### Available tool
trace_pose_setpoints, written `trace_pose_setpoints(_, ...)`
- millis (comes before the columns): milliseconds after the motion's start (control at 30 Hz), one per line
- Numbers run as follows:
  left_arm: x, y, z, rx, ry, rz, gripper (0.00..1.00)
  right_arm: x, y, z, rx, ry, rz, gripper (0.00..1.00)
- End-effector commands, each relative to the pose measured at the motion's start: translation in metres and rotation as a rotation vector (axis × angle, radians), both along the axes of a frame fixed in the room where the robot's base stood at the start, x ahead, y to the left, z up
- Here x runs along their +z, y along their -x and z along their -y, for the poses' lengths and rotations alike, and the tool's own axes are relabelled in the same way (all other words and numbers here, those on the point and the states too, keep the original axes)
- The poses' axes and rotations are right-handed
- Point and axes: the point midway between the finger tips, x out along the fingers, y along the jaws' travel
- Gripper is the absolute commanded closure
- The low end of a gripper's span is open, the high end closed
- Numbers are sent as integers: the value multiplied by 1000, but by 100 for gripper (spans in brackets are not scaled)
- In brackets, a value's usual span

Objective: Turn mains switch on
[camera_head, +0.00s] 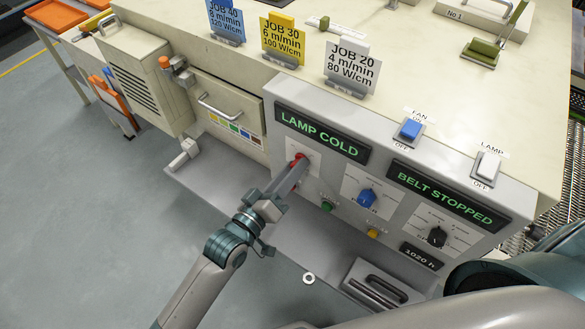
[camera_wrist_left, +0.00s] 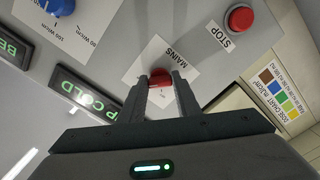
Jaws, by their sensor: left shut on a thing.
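The mains switch (camera_head: 299,158) is a small red knob on the grey control panel, left of centre in the head view. In the left wrist view the red knob (camera_wrist_left: 160,76) sits on a white plate (camera_wrist_left: 176,62) marked MAINS. My left gripper (camera_head: 297,167) reaches the panel from below and is shut on the knob, with one finger on each side, as the left wrist view (camera_wrist_left: 161,90) shows. The fingers hide part of the knob and its markings. My right gripper is out of view.
Displays read LAMP COLD (camera_head: 321,132) and BELT STOPPED (camera_head: 445,198). A blue knob (camera_head: 367,197), a black knob (camera_head: 437,237), a green button (camera_head: 327,206) and a yellow button (camera_head: 373,233) are nearby. A red STOP button (camera_wrist_left: 239,18) is close to the switch.

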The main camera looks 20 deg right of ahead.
Motion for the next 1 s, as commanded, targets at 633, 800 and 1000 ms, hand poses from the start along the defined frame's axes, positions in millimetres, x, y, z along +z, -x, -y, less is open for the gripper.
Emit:
trace_pose_setpoints(633, -2, 0, 0, -1, -50, 59, 93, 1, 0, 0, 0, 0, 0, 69)
trace_pose_setpoints(800, -2, 0, 0, 0, -49, 58, 52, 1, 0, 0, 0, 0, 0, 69)
trace_pose_setpoints(1000, -1, 0, 0, 0, -47, 58, 52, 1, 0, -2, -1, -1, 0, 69)
